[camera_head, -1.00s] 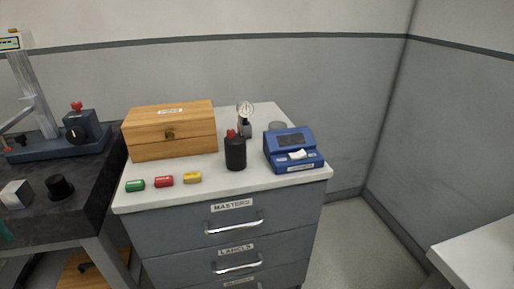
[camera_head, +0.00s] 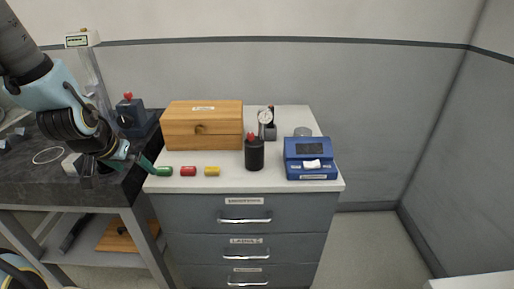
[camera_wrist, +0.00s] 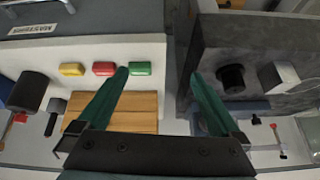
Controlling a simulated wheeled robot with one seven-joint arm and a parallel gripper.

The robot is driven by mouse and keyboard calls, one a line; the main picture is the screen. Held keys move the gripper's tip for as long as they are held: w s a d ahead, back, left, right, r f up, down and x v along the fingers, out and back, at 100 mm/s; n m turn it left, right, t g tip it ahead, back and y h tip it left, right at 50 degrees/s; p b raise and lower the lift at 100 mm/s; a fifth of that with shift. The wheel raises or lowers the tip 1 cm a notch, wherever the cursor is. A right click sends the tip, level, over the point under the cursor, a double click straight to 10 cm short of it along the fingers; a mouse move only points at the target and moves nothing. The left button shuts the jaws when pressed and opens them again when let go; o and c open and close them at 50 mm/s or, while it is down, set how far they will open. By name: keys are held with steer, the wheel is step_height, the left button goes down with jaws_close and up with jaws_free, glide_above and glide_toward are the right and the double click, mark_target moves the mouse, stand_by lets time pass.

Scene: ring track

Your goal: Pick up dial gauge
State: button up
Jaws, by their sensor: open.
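My gripper (camera_head: 124,165) is at the cabinet's left edge, well left of the gauge. In the wrist view my gripper (camera_wrist: 160,73) shows two green fingers spread apart with nothing between them. One fingertip appears close to the green cylinder (camera_wrist: 140,68). I cannot clearly make out the gauge's face in the wrist view.
The wooden box (camera_head: 201,128), black bottle (camera_head: 254,155) and blue device (camera_head: 310,160) share the cabinet top (camera_head: 270,184). The red (camera_head: 188,171) and yellow (camera_head: 212,171) cylinders lie along its front. A dark bench (camera_head: 60,190) with instruments stands left. The wall is close behind.

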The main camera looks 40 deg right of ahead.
mark_target(254, 142)
steer(key=s+d+m+h, duration=0.1)
steer(key=s+d, duration=0.1)
steer(key=d, duration=0.3)
steer(key=s+d+m+h, duration=0.2)
steer(key=d, duration=0.3)
steer(key=s+d+m+h, duration=0.1)
steer(key=s+d+h, duration=0.1)
steer(key=d, duration=0.3)
steer(key=shift+d+f+m+g, duration=0.25)
steer(key=shift+f+m+g, duration=0.05)
steer(key=shift+f+g, duration=0.1)
steer(key=s+d+h, duration=0.1)
steer(key=d, duration=0.3)
steer(key=s+d+r+m+h+p, duration=0.1)
steer(key=s+d+h, duration=0.1)
steer(key=d, duration=0.2)
steer(key=s+d+m+g+h, duration=0.1)
steer(key=d, duration=0.3)
steer(key=shift+s+d+r, duration=0.25)
steer(key=shift+s+r, duration=0.05)
steer(key=shift+s, duration=0.1)
steer(key=shift+f+p+x, duration=0.2)
steer(key=shift+p+x, duration=1.4)
steer(key=shift+x, duration=1.3)
steer(key=shift+a, duration=0.1)
steer(key=shift+c, duration=0.2)
jaws_close()
